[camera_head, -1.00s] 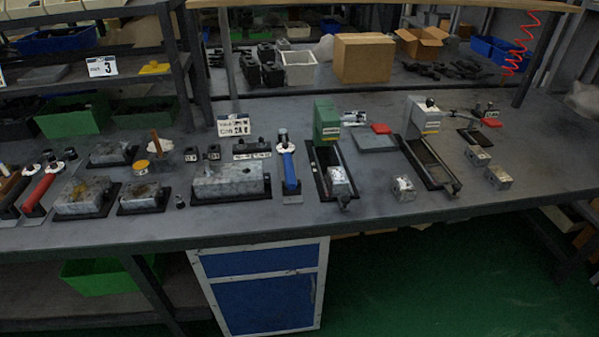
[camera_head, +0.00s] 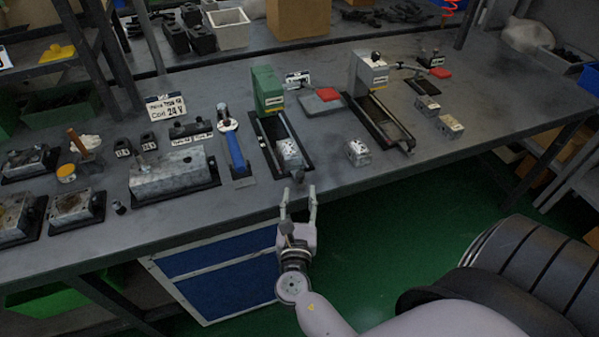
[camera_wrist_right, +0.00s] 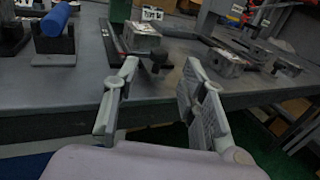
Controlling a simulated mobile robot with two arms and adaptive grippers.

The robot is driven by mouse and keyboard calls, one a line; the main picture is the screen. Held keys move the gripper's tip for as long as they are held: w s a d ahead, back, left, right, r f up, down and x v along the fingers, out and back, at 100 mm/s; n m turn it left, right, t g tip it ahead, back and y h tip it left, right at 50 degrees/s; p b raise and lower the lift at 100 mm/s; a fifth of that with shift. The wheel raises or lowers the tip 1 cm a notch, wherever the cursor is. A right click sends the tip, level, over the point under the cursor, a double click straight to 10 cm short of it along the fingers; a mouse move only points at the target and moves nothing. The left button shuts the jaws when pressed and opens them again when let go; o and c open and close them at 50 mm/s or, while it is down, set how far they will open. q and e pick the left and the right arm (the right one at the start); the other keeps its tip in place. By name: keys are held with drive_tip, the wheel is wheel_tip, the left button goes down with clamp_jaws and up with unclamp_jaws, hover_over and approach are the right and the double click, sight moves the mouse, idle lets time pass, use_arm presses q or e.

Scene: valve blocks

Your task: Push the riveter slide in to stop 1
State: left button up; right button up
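The riveter with a green upright (camera_head: 267,90) stands on the bench, its black rail tray (camera_head: 266,131) running toward the front edge. A metal slide block (camera_head: 289,153) sits at the near end of this rail, away from the upright. The block (camera_wrist_right: 142,36) also shows in the right wrist view, with a dark knob (camera_wrist_right: 158,57) at its front. My right gripper (camera_head: 299,196) is open and empty, just in front of the bench edge and apart from the slide. Its spread fingers (camera_wrist_right: 160,78) show in the right wrist view. My left gripper is out of view.
A second, grey riveter (camera_head: 371,70) stands to the right, with a loose metal block (camera_head: 357,153) between the two rails. A blue-handled tool (camera_head: 235,150) stands close left of the green riveter. The bench front edge (camera_head: 230,218) lies near my gripper.

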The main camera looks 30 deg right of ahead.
sight(300, 177)
drive_tip(key=x, duration=0.8)
clamp_jaws()
idle(0.7)
